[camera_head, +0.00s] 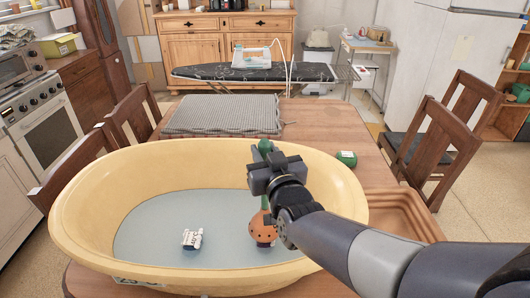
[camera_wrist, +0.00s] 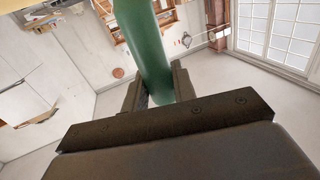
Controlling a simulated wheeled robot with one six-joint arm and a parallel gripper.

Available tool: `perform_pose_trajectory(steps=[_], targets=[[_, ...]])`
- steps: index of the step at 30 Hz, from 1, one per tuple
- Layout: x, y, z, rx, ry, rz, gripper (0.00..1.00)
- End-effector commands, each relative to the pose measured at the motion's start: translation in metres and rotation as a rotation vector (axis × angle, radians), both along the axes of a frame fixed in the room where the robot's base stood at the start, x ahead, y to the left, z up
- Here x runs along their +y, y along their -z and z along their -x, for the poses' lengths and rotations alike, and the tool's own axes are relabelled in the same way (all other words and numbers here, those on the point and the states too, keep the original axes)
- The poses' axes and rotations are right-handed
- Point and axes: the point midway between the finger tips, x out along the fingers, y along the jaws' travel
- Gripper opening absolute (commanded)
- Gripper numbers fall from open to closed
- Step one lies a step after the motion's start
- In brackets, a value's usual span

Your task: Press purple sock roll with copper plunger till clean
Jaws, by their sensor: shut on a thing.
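The plunger has a copper-orange, holed head (camera_head: 262,230) and a green handle (camera_head: 265,146). My gripper (camera_head: 262,178) is shut on the handle above the right part of a yellow tub (camera_head: 95,195). The handle also shows between my gripper's fingers (camera_wrist: 157,90) in the wrist view (camera_wrist: 146,45). The head is low inside the tub, over grey-blue water (camera_head: 150,225); I cannot tell whether it touches the bottom. A small whitish bundle with dark print (camera_head: 192,239) lies in the tub, left of and apart from the head. I see no clearly purple roll.
A green roll with a white label (camera_head: 346,158) lies on the table (camera_head: 330,120) behind the tub. A grey ribbed mat (camera_head: 225,115) lies at the back. A brown tray (camera_head: 405,205) is right of the tub, partly behind my arm. Chairs flank the table.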

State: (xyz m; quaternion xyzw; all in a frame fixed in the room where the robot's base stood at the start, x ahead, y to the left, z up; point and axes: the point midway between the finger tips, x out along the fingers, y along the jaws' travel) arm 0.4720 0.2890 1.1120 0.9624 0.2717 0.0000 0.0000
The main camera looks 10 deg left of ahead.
Motion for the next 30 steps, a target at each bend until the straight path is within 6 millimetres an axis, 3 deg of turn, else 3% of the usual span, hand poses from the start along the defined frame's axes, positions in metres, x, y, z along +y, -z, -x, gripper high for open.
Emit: perform_pose_trajectory(steps=[14, 30], targets=[[0.000, -0.001, 0.000, -0.003, 0.000, -0.002, 0.03], [0.000, 0.017, 0.000, -0.003, 0.000, -0.002, 0.03]])
